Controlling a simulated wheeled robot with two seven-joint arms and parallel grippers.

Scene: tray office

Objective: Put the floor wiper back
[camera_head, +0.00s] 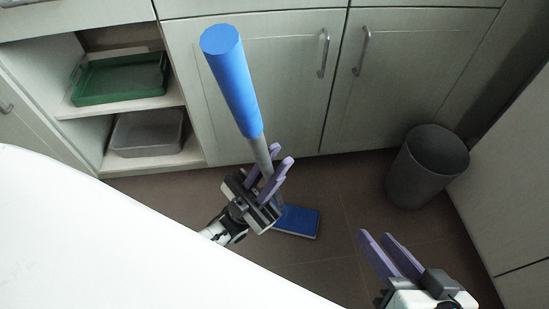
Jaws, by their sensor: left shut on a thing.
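The floor wiper has a thick blue grip (232,82) at the top of a grey pole, and a flat blue head (297,222) low down at the floor. The pole is tilted in the picture, with the grip toward the upper left. My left gripper (276,174) is shut on the pole just below the blue grip. The gripper hides part of the lower pole. My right gripper (390,248) is at the lower right, apart from the wiper. Its two purple fingers stand apart with nothing between them.
A grey bin (428,166) stands on the floor at the right, by the cabinets. Cabinet doors (270,85) line the back. Open shelves at the left hold a green tray (118,98) and a grey container (148,149). A white surface (90,240) fills the lower left.

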